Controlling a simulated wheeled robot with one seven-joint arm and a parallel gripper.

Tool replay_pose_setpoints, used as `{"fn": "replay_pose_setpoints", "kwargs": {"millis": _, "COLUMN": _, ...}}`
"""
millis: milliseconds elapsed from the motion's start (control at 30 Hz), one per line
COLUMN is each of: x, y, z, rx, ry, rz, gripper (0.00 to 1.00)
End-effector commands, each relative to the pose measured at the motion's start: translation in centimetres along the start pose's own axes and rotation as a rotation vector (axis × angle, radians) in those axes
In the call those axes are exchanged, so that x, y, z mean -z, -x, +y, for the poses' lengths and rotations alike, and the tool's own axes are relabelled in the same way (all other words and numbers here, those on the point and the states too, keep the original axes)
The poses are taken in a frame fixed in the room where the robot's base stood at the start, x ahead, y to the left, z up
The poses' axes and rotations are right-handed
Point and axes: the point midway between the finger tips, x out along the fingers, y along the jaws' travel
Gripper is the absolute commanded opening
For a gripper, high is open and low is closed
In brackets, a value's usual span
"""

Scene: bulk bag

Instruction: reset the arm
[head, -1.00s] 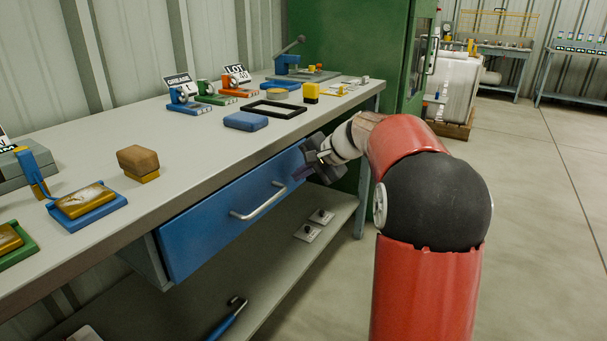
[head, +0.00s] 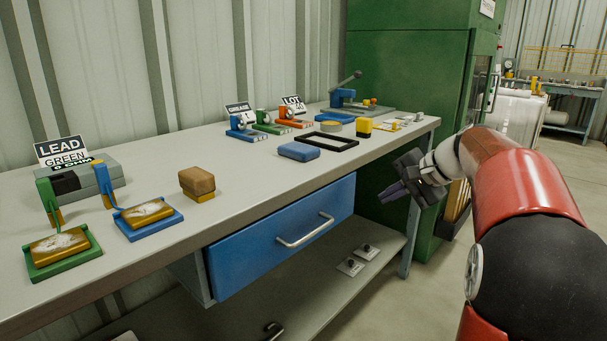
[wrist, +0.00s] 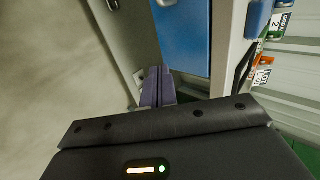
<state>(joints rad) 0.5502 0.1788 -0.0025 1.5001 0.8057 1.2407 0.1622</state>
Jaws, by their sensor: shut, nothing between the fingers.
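My gripper (head: 396,192) hangs in the air just in front of the bench's right end, to the right of the blue drawer (head: 280,236). In the wrist view, its purple fingers (wrist: 158,86) lie together, shut with nothing between them. My red arm reaches in from the right of the head view. The gripper is apart from the drawer and its silver handle (head: 305,231). The drawer looks shut under the bench top (head: 235,170).
On the bench are a blue block (head: 299,151), a black frame (head: 326,141), a brown-topped block (head: 197,183), and green (head: 64,255) and blue (head: 148,220) trays with brown pads. A green cabinet (head: 410,70) stands behind. The lower shelf (head: 335,290) holds small plates. Floor at right is clear.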

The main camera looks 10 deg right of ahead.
Motion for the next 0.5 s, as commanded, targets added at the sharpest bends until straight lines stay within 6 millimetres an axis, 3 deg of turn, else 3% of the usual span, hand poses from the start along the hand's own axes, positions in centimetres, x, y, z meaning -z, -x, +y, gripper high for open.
{"fn": "replay_pose_setpoints", "kwargs": {"millis": 133, "x": -4.5, "y": -0.1, "z": 0.0, "rx": -0.068, "ry": 0.088, "rz": 0.0, "gripper": 0.0}}
{"fn": "replay_pose_setpoints", "kwargs": {"millis": 233, "x": -9.9, "y": -0.2, "z": 1.2, "rx": -0.156, "ry": 0.205, "rz": 0.003, "gripper": 0.0}}
{"fn": "replay_pose_setpoints", "kwargs": {"millis": 400, "x": -19.0, "y": 0.3, "z": 5.8, "rx": -0.313, "ry": 0.464, "rz": 0.018, "gripper": 0.0}}
{"fn": "replay_pose_setpoints", "kwargs": {"millis": 500, "x": -23.2, "y": 0.7, "z": 9.4, "rx": -0.389, "ry": 0.625, "rz": 0.03, "gripper": 0.0}}
